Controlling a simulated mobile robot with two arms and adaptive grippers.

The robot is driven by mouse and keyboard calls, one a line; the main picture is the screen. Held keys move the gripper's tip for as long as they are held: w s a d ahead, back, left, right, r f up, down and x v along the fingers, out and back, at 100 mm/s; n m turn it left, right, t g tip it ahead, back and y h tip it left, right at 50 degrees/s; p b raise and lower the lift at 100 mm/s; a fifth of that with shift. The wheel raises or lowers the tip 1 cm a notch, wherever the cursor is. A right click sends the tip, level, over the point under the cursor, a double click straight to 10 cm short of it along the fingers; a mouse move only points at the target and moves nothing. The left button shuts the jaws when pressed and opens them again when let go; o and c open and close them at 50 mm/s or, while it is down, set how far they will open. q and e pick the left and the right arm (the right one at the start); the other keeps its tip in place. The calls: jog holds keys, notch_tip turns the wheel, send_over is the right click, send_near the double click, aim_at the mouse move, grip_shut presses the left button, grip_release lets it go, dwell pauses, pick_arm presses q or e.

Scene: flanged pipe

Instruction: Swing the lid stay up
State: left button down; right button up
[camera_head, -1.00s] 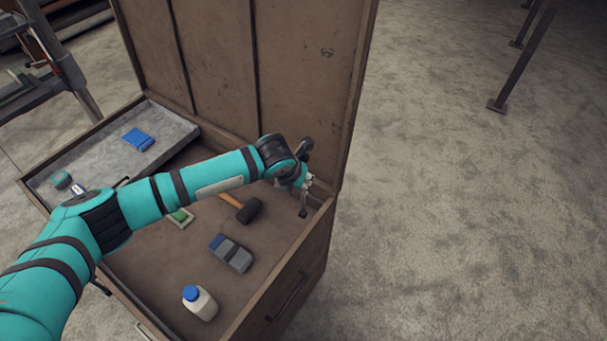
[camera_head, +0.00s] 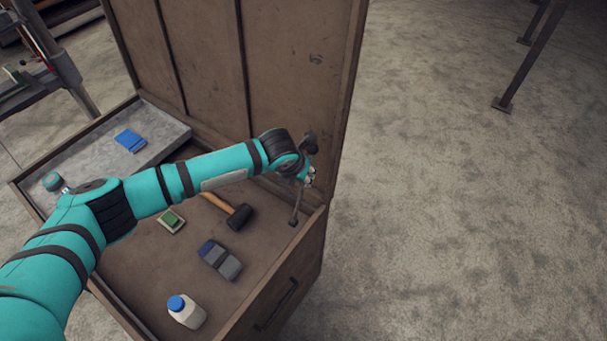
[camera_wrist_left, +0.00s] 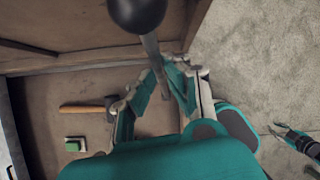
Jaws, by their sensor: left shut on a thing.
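The lid stay (camera_head: 297,207) is a thin grey rod at the right side of the open chest, by the raised lid (camera_head: 290,70). It stands steeply, leaning a little right toward its top. My left gripper (camera_head: 308,176) is shut on the stay near its upper part. In the left wrist view the stay (camera_wrist_left: 150,48) runs between the fingers of my left gripper (camera_wrist_left: 167,78) and has a dark round knob (camera_wrist_left: 137,12) at its end. The arm hides part of the chest.
In the chest lie a mallet (camera_head: 238,215), a green-topped block (camera_head: 171,219), a blue-grey block (camera_head: 220,260) and a blue-capped bottle (camera_head: 186,311). A grey tray (camera_head: 85,165) at the left bears a blue item (camera_head: 131,140).

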pick_arm(q)
jog(key=shift+w+a+r, duration=0.1)
jog(key=shift+w+a, duration=0.15)
